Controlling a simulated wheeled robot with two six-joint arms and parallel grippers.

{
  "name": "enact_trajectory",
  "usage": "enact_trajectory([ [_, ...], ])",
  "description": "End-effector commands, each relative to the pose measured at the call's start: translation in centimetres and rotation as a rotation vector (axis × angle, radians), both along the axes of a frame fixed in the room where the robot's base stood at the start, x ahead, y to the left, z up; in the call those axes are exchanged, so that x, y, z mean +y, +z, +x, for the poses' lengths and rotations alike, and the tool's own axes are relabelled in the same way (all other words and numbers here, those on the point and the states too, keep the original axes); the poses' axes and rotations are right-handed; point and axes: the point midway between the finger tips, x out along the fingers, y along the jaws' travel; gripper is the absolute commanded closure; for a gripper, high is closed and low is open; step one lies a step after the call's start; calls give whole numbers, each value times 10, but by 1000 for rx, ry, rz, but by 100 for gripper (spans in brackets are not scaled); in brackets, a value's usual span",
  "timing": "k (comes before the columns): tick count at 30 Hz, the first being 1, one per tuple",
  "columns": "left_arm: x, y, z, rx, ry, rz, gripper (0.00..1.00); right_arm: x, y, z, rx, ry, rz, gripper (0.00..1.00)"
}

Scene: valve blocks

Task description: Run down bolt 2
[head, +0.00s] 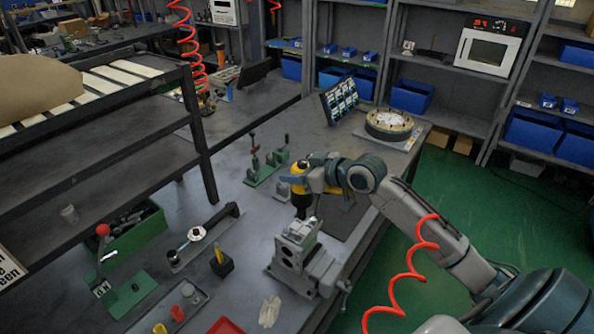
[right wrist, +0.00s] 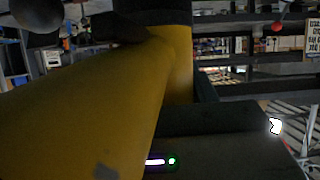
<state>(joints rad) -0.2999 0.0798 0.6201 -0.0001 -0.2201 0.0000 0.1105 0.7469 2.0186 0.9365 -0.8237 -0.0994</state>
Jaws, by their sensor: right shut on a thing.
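A yellow and black power driver (head: 300,188) hangs nose down in my right gripper (head: 322,180). In the right wrist view the driver's yellow body (right wrist: 90,100) fills the left and middle. A grey valve block (head: 297,243) sits at the vise (head: 318,272) near the table's right edge. The driver's black nose is just above the block's top; I cannot tell whether it touches a bolt. The bolts are too small to tell apart, and bolt 2 cannot be singled out. My left gripper is not in view.
A green-based lever fixture (head: 262,172) stands behind the block. A black holder with a yellow item (head: 221,263) stands to its left. A red coiled hose (head: 408,275) hangs beside my right arm. A round fixture (head: 388,124) lies at the table's far end.

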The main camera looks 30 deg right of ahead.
Motion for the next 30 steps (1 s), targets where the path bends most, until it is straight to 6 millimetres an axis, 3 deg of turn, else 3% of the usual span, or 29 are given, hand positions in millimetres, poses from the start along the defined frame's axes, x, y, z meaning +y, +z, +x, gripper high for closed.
enact_trajectory([
  [30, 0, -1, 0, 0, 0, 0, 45, 0, -4, 0, -1, 0, 0, 86],
])
